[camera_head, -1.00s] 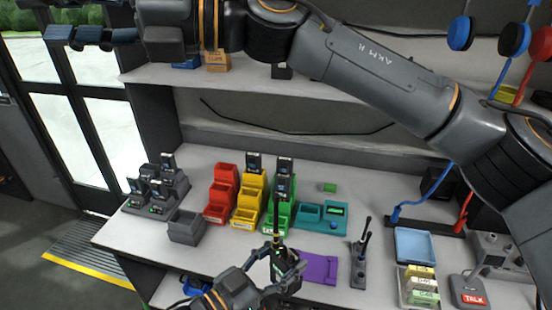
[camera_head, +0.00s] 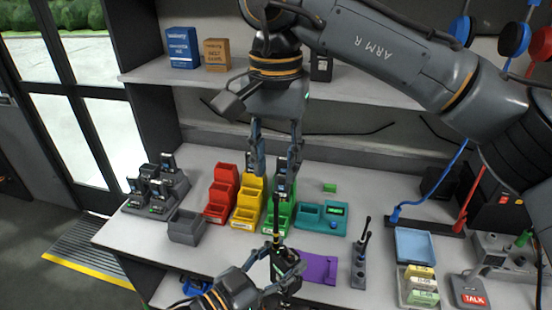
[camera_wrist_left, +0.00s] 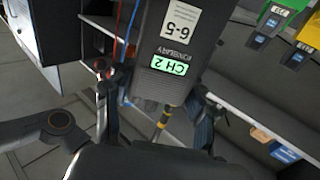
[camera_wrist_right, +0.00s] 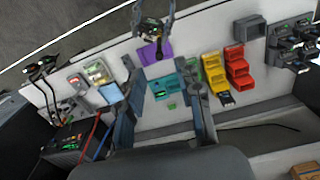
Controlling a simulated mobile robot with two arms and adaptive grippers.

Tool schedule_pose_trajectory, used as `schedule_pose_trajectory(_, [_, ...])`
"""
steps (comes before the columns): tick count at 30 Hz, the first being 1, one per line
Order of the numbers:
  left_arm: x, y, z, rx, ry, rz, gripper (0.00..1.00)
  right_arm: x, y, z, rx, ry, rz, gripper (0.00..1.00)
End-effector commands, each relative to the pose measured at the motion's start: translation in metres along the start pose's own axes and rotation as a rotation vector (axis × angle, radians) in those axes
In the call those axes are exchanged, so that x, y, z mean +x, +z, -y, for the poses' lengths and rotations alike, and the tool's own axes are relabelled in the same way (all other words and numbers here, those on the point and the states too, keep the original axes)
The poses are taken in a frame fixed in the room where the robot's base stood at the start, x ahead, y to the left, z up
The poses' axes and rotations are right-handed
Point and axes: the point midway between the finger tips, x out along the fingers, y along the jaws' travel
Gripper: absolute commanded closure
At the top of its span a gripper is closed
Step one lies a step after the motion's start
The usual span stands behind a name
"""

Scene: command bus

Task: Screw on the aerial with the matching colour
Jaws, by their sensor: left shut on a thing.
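My left gripper (camera_head: 287,268) is shut on a black radio (camera_head: 284,258) and holds it upright above the front of the bench. In the left wrist view the radio (camera_wrist_left: 188,40) shows a lit green CH 2 display and a white label. A thin black aerial (camera_head: 276,215) with a yellow band rises at the radio's top; whether it is threaded on I cannot tell. More black aerials (camera_head: 367,230) stand in a small grey holder to the right.
Red (camera_head: 222,190), yellow (camera_head: 249,200) and green (camera_head: 281,212) stepped bins stand mid-bench, some with radios. A teal tray (camera_head: 310,215) and purple mat (camera_head: 318,266) lie right of them. Radios in chargers (camera_head: 155,195) and a grey bin (camera_head: 186,228) are left. A shelf (camera_head: 200,75) hangs behind.

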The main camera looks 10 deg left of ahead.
Motion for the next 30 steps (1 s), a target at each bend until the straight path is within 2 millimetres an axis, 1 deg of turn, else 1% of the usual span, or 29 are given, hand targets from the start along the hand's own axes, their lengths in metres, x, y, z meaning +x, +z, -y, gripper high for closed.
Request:
schedule_pose_trajectory(9, [0.000, -0.002, 0.000, 0.001, 0.000, -0.004, 1.00, 0.000, 0.000, -0.001, -0.004, 0.004, -0.002, 0.65])
schedule_pose_trajectory(14, [0.000, -0.002, 0.000, 0.001, 0.000, -0.004, 1.00, 0.010, 0.000, -0.001, -0.004, 0.004, 0.000, 0.65])
schedule_pose_trajectory(17, [0.000, -0.002, 0.000, 0.001, 0.000, -0.004, 1.00, 0.024, 0.000, -0.001, -0.005, 0.005, 0.001, 0.65])
schedule_pose_trajectory(27, [0.000, -0.002, 0.000, 0.001, 0.000, -0.004, 1.00, 0.088, 0.000, -0.001, -0.004, 0.004, 0.001, 0.65])
schedule_pose_trajectory(30, [0.000, -0.002, 0.000, 0.001, 0.000, -0.004, 1.00, 0.102, 0.000, -0.001, -0.004, 0.004, 0.001, 0.65])
